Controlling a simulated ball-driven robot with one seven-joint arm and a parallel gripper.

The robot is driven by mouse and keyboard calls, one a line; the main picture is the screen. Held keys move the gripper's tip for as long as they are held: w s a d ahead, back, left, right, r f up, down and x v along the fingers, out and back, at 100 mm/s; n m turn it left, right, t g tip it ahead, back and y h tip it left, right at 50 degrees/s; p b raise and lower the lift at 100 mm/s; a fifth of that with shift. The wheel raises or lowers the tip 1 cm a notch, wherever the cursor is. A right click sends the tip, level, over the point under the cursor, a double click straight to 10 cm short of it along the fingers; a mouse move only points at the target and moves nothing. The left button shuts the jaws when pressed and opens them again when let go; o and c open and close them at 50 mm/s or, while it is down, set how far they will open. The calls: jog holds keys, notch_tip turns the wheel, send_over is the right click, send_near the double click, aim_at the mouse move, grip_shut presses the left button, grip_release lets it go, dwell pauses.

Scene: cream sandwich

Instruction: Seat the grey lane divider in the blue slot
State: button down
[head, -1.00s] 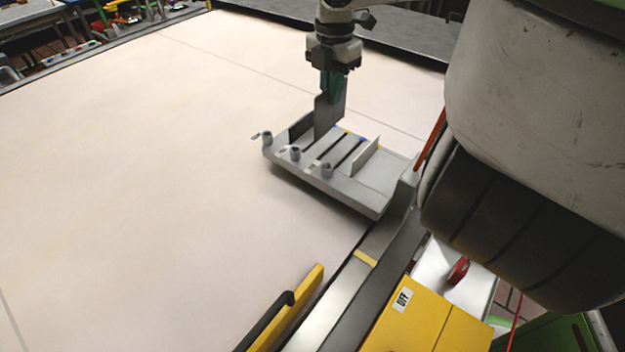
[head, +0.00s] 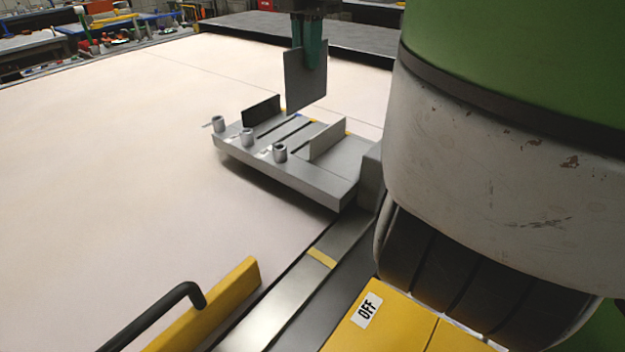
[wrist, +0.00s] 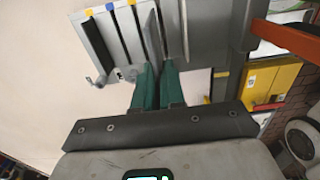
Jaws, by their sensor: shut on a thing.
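My gripper (head: 309,62) is shut on the grey lane divider (head: 301,88), a flat upright plate. In the head view its lower edge appears above the far side of the grey slotted fixture (head: 335,183), apart from it. The wrist view shows the green fingers (wrist: 158,72) with the divider (wrist: 151,32) edge-on between them, over the fixture. A blue mark (wrist: 109,6) lies between two yellow marks at the slot ends in the wrist view. In the head view the plate partly hides the marks. How the plate lines up with the blue slot is hard to tell.
A dark upright plate (head: 262,110) stands at the fixture's left and a lighter one (head: 327,138) at its right. A yellow guard (head: 215,308) and metal rail (head: 290,285) are in front. The pale surface leftward is clear.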

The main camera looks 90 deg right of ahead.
notch_tip(320, 180, down, 10)
jog(key=b, duration=0.3)
jog(key=shift+s+a, duration=0.15)
jog(key=shift+s, duration=0.1)
jog(key=shift+f+b, duration=0.3)
jog(key=shift+f, duration=0.3)
jog(key=c, duration=1.2)
grip_release()
jog(key=shift+r, duration=0.1)
notch_tip(320, 180, up, 13)
jog(key=p, duration=0.4)
